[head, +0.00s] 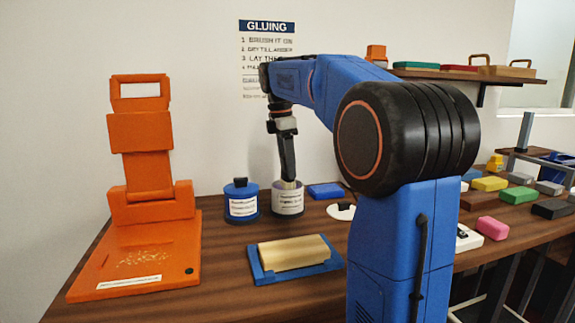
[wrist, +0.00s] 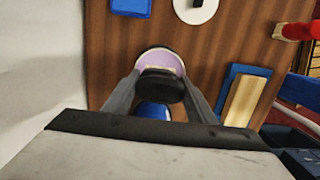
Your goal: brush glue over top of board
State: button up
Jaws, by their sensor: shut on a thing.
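My gripper (head: 288,172) points down over the open grey pot (head: 287,201) with a white label. In the wrist view my gripper (wrist: 161,84) is shut on a dark, rounded handle, which I take for the brush (wrist: 160,82). The brush's lower end is hidden; it seems to be in or just over the pot. Pale lilac glue (wrist: 160,57) shows inside the pot's rim. The board (head: 292,251) is a pale wooden block lying in a blue tray (head: 259,277) in front of the pot. The board also shows at right in the wrist view (wrist: 243,101).
A closed blue tin (head: 242,203) stands close left of the pot. A white lid (head: 341,211) with a black knob and a blue slab (head: 325,191) lie to the right. A tall orange stand (head: 140,205) is at left. Coloured blocks lie at far right.

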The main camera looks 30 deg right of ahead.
jog(key=shift+f, duration=0.55)
dwell(1.3)
jog(key=shift+r, duration=0.1)
jog(key=shift+r, duration=3.45)
